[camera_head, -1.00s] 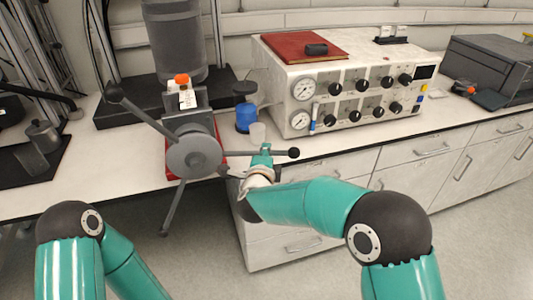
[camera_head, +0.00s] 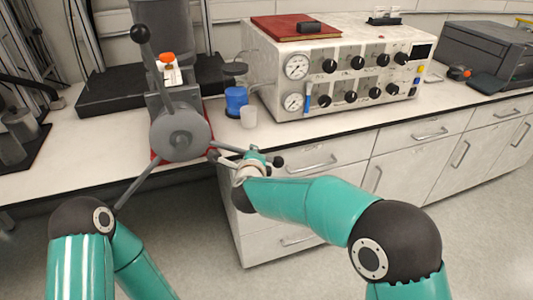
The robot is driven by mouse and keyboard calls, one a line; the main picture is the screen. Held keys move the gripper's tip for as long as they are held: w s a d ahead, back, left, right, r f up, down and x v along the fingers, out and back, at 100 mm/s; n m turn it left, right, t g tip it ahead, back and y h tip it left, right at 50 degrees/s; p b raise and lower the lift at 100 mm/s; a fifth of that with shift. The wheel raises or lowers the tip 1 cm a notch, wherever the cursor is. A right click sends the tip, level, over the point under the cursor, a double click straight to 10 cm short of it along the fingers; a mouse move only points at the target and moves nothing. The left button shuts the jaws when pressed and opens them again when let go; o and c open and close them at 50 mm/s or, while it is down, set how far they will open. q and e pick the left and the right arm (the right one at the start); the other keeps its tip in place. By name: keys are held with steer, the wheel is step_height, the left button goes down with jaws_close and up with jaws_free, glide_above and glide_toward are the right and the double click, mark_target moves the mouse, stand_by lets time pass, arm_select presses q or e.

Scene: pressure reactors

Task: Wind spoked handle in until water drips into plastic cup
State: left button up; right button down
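The grey spoked handle (camera_head: 180,132) faces me on the front of the reactor (camera_head: 163,25). One black-knobbed spoke points up and slightly left, one points down-left, and one points right and slightly down. My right gripper (camera_head: 256,158) is at the outer part of the right spoke, close to its black knob (camera_head: 278,162). Its fingers are small and partly hidden, so I cannot tell whether they are closed on the spoke. My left gripper is out of view.
A white control box (camera_head: 345,72) with gauges and knobs stands to the right, a red book (camera_head: 297,27) on top. The bench's front edge (camera_head: 330,139) runs just behind my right gripper. White drawers (camera_head: 300,190) are below.

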steer(key=shift+s+a+f+m, duration=0.1)
steer(key=shift+a+f+m, duration=0.05)
steer(key=shift+f, duration=0.3)
steer(key=shift+s+a+f+m, duration=0.1)
steer(key=shift+a+f+m, duration=0.05)
steer(key=shift+f, duration=0.25)
steer(key=c, duration=1.1)
jaws_free()
steer(key=shift+r, duration=0.1)
steer(key=shift+c, duration=0.2)
steer(key=shift+r, duration=0.1)
steer(key=shift+d, duration=0.1)
steer(key=shift+r, duration=0.1)
